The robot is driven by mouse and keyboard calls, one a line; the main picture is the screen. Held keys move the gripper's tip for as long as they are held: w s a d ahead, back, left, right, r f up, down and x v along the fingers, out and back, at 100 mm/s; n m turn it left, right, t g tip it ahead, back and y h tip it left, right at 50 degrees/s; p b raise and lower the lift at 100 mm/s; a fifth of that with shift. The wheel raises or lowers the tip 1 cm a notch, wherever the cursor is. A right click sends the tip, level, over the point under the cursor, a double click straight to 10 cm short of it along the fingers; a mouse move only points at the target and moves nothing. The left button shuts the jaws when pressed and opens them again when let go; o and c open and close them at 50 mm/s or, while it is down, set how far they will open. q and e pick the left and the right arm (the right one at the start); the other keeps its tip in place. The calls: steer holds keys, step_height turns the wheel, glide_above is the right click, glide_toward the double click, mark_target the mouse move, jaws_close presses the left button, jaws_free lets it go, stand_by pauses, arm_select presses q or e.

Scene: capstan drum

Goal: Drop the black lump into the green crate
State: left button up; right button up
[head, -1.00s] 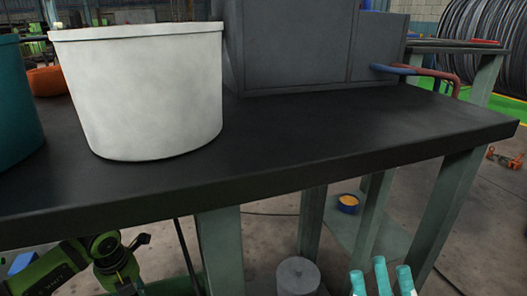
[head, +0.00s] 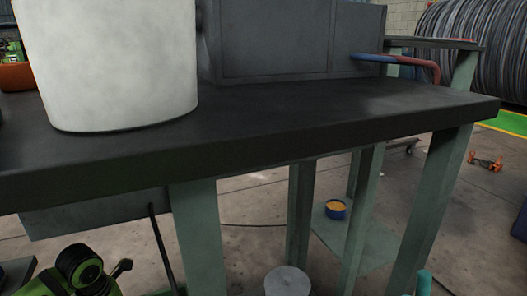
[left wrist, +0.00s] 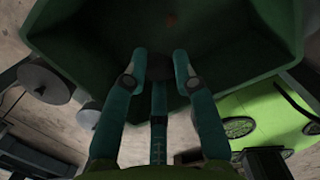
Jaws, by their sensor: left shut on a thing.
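In the left wrist view my left gripper (left wrist: 160,68) has its teal fingers closed around a small black lump (left wrist: 158,74), which is dark and partly hidden by the fingertips. The green crate (left wrist: 80,52) fills the top of that view. The fingertips and lump overlap its dark interior, past the near rim; their height above its floor I cannot tell. In the head view neither the lump nor my left gripper's fingers show. One teal fingertip, seemingly of my right gripper (head: 423,284), shows at the bottom edge; the rest is cut off.
A dark-topped workbench (head: 300,125) with green legs crosses the head view. A white tub (head: 110,60) and a grey cabinet (head: 290,40) stand on it. Below are a blue bowl (head: 336,210) with yellow contents and a grey cylinder (head: 287,281).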

arm_select(q)
steer(key=o, duration=0.9)
steer(key=shift+c, duration=0.2)
step_height(320, 180, up, 12)
steer(key=s, duration=0.1)
steer(key=shift+s+d, duration=0.2)
steer(key=shift+d, duration=0.05)
steer(key=shift+d, duration=0.1)
